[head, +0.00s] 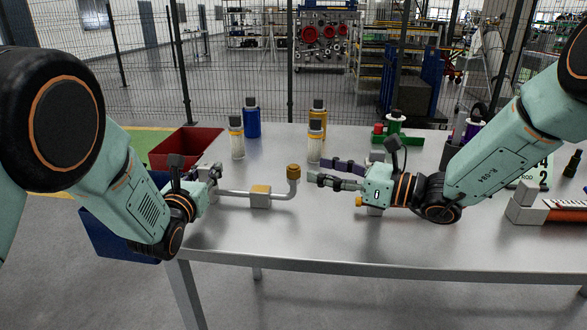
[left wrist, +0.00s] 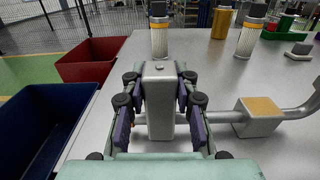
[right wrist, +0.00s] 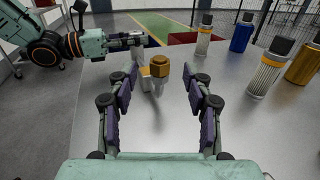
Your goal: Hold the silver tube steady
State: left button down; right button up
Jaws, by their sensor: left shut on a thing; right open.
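The silver tube (head: 232,193) lies along the table, with a tan-topped block (head: 260,196) on it and a bend at its right end rising to a brass cap (head: 293,171). My left gripper (head: 203,176) is at the tube's left end. In the left wrist view its fingers are shut on an upright grey block (left wrist: 158,105), from which the tube runs right to the tan-topped block (left wrist: 258,116). My right gripper (head: 318,172) is open and empty, just right of the cap. In the right wrist view the brass cap (right wrist: 160,66) stands ahead between the spread fingers, apart from them.
Bottles with yellow bands stand behind the tube, including a clear one (head: 237,140), beside a blue bottle (head: 252,120). A red bin (head: 186,146) and a blue bin (head: 110,236) are at the left. The front of the table (head: 330,235) is clear.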

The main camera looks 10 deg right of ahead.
aim_at(294, 168)
jog(key=shift+a+f, duration=0.15)
jog(key=shift+f, duration=0.75)
jog(key=x, duration=0.7)
jog(key=shift+w+a+r, duration=0.1)
jog(key=shift+w+r, duration=0.05)
jog(key=shift+r, duration=0.05)
jog(key=shift+c, duration=0.4)
grip_shut()
